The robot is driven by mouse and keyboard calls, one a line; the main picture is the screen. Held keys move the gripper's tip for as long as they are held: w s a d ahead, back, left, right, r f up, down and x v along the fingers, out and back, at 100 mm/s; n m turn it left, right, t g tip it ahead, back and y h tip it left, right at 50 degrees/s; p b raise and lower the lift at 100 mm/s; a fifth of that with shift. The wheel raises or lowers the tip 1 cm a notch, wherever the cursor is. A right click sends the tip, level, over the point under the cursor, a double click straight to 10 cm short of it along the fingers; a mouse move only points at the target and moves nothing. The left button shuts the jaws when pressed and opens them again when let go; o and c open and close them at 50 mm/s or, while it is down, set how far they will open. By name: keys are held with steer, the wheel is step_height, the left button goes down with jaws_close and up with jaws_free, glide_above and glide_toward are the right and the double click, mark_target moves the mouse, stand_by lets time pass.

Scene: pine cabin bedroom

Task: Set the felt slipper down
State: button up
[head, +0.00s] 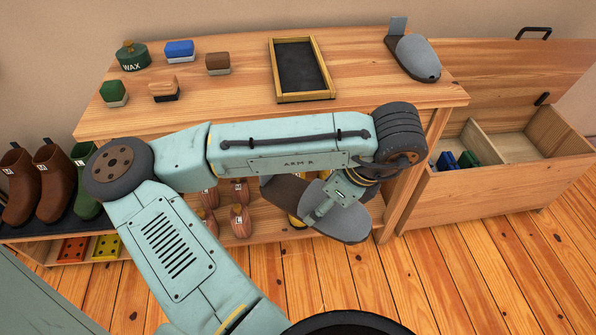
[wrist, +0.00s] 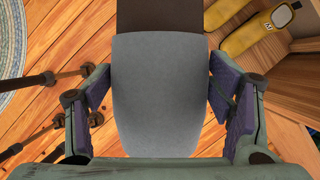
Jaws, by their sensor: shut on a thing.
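My gripper (head: 328,206) is shut on a grey felt slipper (head: 348,226) with a dark brown part, held in front of the bench, below its top. In the wrist view the slipper's grey surface (wrist: 160,95) lies between the two purple-padded fingers, its brown part beyond at the top. My arm and gripper hide some of it in the head view. A second grey slipper-like item (head: 415,60) with a raised upright piece rests on the bench top at the right, apart from my gripper.
The bench top (head: 225,95) holds a dark wood-rimmed tray (head: 331,93), several brushes and a wax tin (head: 132,56). An open chest (head: 505,187) with divided compartments stands at the right. Boots (head: 55,181) stand at the left. Footwear sits under the bench. The bench top right of the tray has free room.

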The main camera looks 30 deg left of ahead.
steer(key=w+d+f+n+g, duration=0.1)
steer(key=w+d+f+n, duration=0.1)
steer(key=f, duration=0.4)
steer(key=w+d+f+n+g+h, duration=0.1)
steer(key=w+d+f+n, duration=0.1)
steer(key=f, duration=0.4)
steer(key=w+d+f+n+g, duration=0.2)
steer(key=w+d+f+n, duration=0.1)
steer(key=f+n, duration=0.3)
steer(key=shift+d+f, duration=0.25)
steer(key=shift+f, duration=0.3)
steer(key=shift+w+d+f+n+g+h, duration=0.2)
steer(key=shift+w+d+f+n+h, duration=0.65)
steer(key=shift+f+n, duration=1.35)
steer(key=shift+w+d+f+n+g+h, duration=0.3)
steer(key=shift+w+d+f+n, duration=0.6)
steer(key=shift+f, duration=2.55)
steer(key=shift+w+d+f+n+g+h, duration=0.1)
steer(key=shift+w+d+f+n+h, duration=0.5)
steer(key=shift+d+f+n, duration=1.55)
